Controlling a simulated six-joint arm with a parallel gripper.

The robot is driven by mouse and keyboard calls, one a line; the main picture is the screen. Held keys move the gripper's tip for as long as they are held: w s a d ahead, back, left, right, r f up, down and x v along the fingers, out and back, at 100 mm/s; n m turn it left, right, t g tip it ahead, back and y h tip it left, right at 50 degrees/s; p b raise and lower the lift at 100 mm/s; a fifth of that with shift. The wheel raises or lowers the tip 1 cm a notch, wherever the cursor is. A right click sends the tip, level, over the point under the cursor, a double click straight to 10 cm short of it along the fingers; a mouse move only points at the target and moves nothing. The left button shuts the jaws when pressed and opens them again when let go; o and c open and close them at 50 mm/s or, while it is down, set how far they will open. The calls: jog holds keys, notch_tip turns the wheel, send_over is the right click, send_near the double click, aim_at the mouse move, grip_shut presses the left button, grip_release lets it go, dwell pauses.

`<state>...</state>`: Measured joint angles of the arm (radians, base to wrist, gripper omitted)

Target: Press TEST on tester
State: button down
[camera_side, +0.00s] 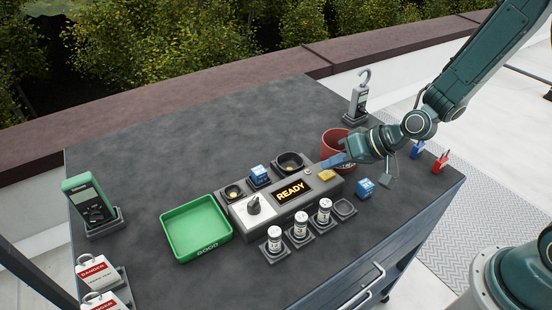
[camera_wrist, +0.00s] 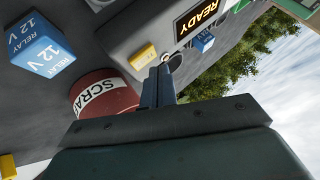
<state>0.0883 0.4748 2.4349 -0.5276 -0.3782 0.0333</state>
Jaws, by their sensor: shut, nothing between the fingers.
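The tester (camera_side: 297,211) is a long grey box in the middle of the table. Its display (camera_side: 290,191) reads READY in orange, and this also shows in the wrist view (camera_wrist: 201,15). A yellow button (camera_side: 327,175) is at its right end; no lettering on it is legible. The button also shows in the wrist view (camera_wrist: 142,57). My gripper (camera_side: 325,165) is shut and empty, its fingertips close to the yellow button and seemingly above it. In the wrist view the shut fingers (camera_wrist: 164,72) point just beside the button, next to a small round fitting (camera_wrist: 175,62). I see no clear contact.
A red SCRAP bin (camera_side: 331,138) stands behind my gripper. A blue 12 V relay (camera_side: 365,187) is right of the tester, and another (camera_side: 259,174) sits behind it. Several white cylinders (camera_side: 300,224) stand in front. A green GOOD tray (camera_side: 196,232) is left.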

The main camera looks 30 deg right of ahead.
aim_at(332, 176)
jog(key=shift+f, duration=0.2)
jog(key=shift+f, duration=0.25)
jog(key=shift+f, duration=0.35)
dwell(0.9)
jog(key=shift+r, duration=0.8)
dwell(0.3)
jog(key=shift+r, duration=2.45)
jog(key=shift+r, duration=0.15)
